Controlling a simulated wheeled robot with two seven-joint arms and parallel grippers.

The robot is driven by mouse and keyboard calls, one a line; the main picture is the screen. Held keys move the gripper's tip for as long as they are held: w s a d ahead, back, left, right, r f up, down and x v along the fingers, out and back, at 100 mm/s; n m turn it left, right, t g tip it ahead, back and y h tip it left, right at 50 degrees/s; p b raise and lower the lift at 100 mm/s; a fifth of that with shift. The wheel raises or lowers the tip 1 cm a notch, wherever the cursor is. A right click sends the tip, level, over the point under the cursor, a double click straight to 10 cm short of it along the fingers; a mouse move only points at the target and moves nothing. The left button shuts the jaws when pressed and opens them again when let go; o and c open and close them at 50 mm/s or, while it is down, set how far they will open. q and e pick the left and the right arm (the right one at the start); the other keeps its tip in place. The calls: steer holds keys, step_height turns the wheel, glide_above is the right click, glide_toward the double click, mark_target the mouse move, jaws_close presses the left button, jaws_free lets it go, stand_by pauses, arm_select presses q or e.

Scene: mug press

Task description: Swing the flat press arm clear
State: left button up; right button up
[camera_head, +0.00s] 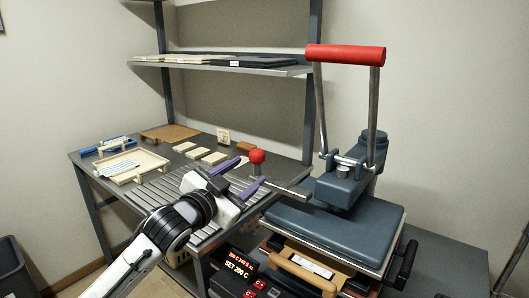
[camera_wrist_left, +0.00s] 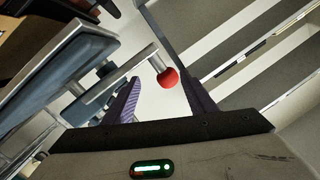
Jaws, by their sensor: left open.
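The flat press (camera_head: 335,228) stands at the right, with a blue-grey upper plate and a red crossbar handle (camera_head: 345,54) raised on two metal rods. A metal side bar (camera_head: 288,188) sticks out left from the press and carries a round red knob (camera_head: 257,156) on a short stem. My left gripper (camera_head: 238,177) is open, its two purple fingers at the knob. In the left wrist view the red knob (camera_wrist_left: 168,78) shows in the space between the fingers (camera_wrist_left: 150,55), with no clear contact. My right gripper is not seen.
A control box with a lit display (camera_head: 238,265) sits at the press's front left. A slatted table (camera_head: 165,190) holds a cream tray (camera_head: 131,166) and several pale blocks. A shelf (camera_head: 225,65) hangs above it. A dark bin (camera_head: 15,265) stands at lower left.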

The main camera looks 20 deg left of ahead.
arm_select(q)
steer(key=shift+w+a+r, duration=0.15)
steer(key=shift+w+r, duration=0.25)
steer(key=shift+r, duration=0.4)
steer(key=shift+w+r, duration=0.2)
steer(key=shift+w, duration=0.1)
steer(key=w+d, duration=0.2)
steer(key=w, duration=0.7)
steer(key=shift+w, duration=0.2)
steer(key=shift+f, duration=0.1)
jaws_close()
steer(key=shift+s+f, duration=0.1)
